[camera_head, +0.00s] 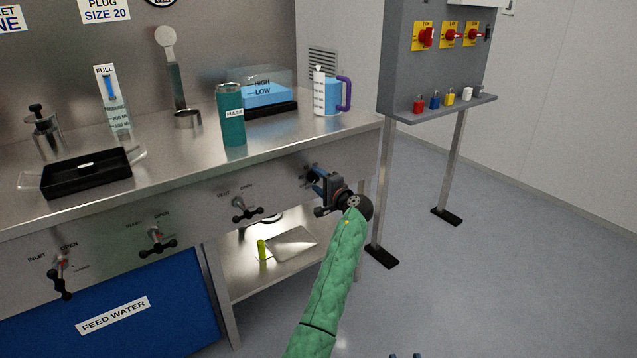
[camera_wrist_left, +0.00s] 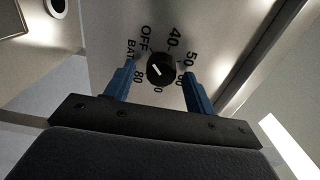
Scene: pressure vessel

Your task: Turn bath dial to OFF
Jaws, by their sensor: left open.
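The bath dial is a round black knob (camera_wrist_left: 161,70) on the metal panel in the left wrist view. Its white line slants from upper left to lower right. OFF stands above left of it; numbers ring the rest. I cannot tell which end of the line is the pointer. My left gripper (camera_wrist_left: 158,82) is open, its blue fingers on either side of the knob, with no clear contact seen. In the head view my left gripper (camera_head: 318,184) is at the bench front's right end and largely hides the dial. Two tips of my right gripper (camera_head: 405,355) show apart at the bottom edge.
The vent valve handle (camera_head: 246,209) sticks out of the panel left of my left gripper. A teal flask (camera_head: 231,115) and a blue jug (camera_head: 326,97) stand on the bench above. A grey switch stand (camera_head: 405,75) is to the right; the floor before it is clear.

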